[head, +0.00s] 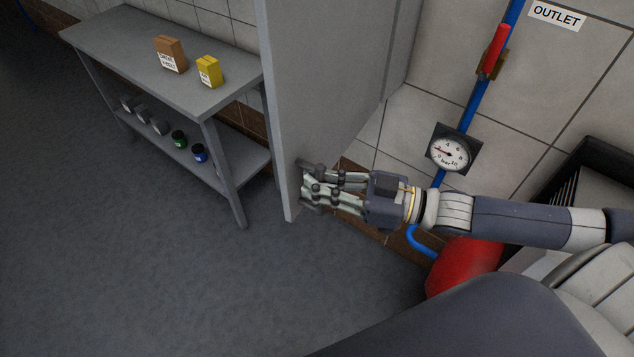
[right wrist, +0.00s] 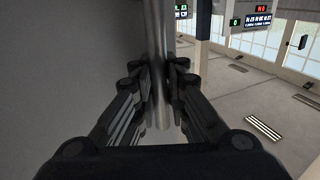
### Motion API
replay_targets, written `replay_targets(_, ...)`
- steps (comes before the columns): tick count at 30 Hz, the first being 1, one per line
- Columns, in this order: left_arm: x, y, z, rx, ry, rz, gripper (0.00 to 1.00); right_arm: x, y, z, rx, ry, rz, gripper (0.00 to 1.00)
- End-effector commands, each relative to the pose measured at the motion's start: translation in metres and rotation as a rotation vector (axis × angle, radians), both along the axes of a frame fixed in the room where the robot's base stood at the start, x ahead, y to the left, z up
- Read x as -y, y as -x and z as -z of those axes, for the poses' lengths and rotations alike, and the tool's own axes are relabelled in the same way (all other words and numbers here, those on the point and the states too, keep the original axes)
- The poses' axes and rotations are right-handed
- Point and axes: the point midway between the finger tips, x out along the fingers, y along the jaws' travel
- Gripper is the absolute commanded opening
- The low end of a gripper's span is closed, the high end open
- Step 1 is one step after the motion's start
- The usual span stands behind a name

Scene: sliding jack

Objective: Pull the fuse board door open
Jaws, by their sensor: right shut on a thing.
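The fuse board is a large grey box-like panel at the top middle of the head view. Its door (head: 335,70) appears as a broad grey face ending in a lighter vertical edge at the left; how far it stands open is unclear. My right gripper (head: 308,188) is at the lower part of this face, near that edge. In the right wrist view my right gripper's fingers (right wrist: 157,85) close on a vertical silver handle bar (right wrist: 160,35), with the grey door surface (right wrist: 75,60) to the left. In the head view the fingers hide the bar. My left gripper is out of view.
A grey shelf table (head: 135,60) stands left of the door, with a brown box (head: 170,54) and yellow box (head: 208,72) on top and several cans below. A gauge (head: 450,148) and blue pipe are at right, above a red tank (head: 463,265). Floor at lower left is clear.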

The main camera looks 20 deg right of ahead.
Motion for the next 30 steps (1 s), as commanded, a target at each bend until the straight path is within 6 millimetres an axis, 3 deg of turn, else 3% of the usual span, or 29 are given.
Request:
replay_targets(16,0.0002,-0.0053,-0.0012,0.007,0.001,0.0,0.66,0.0013,-0.0018,-0.0025,0.004,-0.003,0.0,0.0)
replay_targets(18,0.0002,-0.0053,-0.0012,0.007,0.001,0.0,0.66,0.0013,-0.0018,-0.0024,0.004,-0.003,0.0,0.21)
replay_targets(20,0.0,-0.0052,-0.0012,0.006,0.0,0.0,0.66,0.0013,-0.0017,-0.0022,0.004,-0.003,0.0,0.33)
replay_targets(30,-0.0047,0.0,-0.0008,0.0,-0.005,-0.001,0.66,0.0011,-0.0011,-0.0024,0.003,-0.002,0.0,0.33)
